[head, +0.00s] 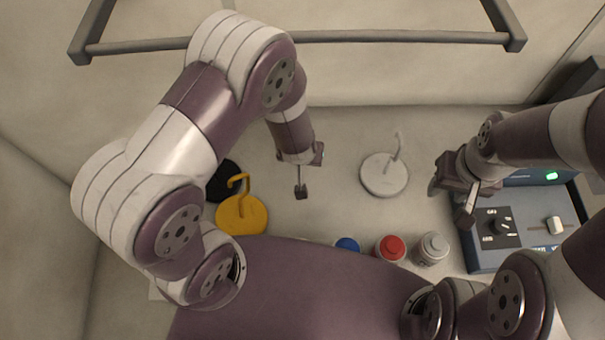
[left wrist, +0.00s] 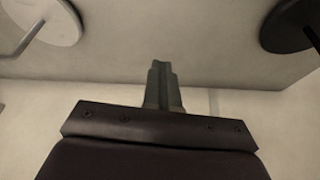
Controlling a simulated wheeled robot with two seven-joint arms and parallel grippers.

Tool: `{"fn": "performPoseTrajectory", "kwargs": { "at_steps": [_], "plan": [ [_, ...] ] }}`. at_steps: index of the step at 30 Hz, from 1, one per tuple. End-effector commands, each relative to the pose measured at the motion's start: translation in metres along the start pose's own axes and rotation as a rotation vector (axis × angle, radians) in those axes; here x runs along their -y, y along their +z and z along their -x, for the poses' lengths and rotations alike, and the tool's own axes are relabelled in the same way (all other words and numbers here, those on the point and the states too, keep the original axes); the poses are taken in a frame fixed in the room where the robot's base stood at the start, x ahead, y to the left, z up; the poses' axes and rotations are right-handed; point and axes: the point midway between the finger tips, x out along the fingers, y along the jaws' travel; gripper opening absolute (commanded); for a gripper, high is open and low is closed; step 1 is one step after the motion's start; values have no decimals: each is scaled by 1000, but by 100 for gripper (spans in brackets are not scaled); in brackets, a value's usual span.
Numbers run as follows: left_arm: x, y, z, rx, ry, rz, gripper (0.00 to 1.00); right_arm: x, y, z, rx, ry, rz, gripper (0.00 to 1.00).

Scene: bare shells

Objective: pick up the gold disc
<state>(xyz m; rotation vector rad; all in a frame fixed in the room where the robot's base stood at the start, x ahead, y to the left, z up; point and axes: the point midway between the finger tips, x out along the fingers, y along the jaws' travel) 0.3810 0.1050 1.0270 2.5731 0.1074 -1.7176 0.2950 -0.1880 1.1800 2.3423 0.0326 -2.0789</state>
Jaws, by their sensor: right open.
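The gold disc (head: 242,216) lies on the pale surface left of centre in the head view, with a curved hooked handle rising from it. Its lower edge is close to or hidden by my own body. My left gripper (head: 301,191) is to the right of and a little above the disc in the picture, apart from it. In the left wrist view its fingers (left wrist: 164,85) are together with nothing seen between them. The gold disc does not show there. My right gripper (head: 451,203) is open and empty, at the left edge of the control box.
A white disc (head: 384,178) with a hook and a black disc (head: 222,181), partly hidden by my left arm, lie nearby. Blue (head: 347,245), red (head: 391,248) and grey (head: 433,248) capped items stand at the front. A control box (head: 518,258) is at right. A rail (head: 390,37) spans the back.

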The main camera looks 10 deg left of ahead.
Motion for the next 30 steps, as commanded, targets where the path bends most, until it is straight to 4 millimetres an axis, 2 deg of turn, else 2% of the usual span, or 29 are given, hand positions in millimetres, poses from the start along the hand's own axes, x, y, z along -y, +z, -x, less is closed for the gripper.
{"fn": "performPoseTrajectory", "kwargs": {
  "at_steps": [14, 15, 18, 26, 30],
  "plan": [
    [0, 0, 0, 0, 0, 0, 1, 0, 0, 0, 0, 0, 0, 43],
    [0, 0, 0, 0, 0, 0, 14, 0, 0, 0, 0, 0, 0, 43],
    [0, 0, 0, 0, 0, 0, 43, 0, 0, 0, 0, 0, 0, 43],
    [0, 0, 0, 0, 0, 0, 43, 0, 0, 0, 0, 0, 0, 43],
    [0, -1, 12, -1, 0, -1, 43, 0, 0, 3, 0, 0, 0, 43]
  ]
}}
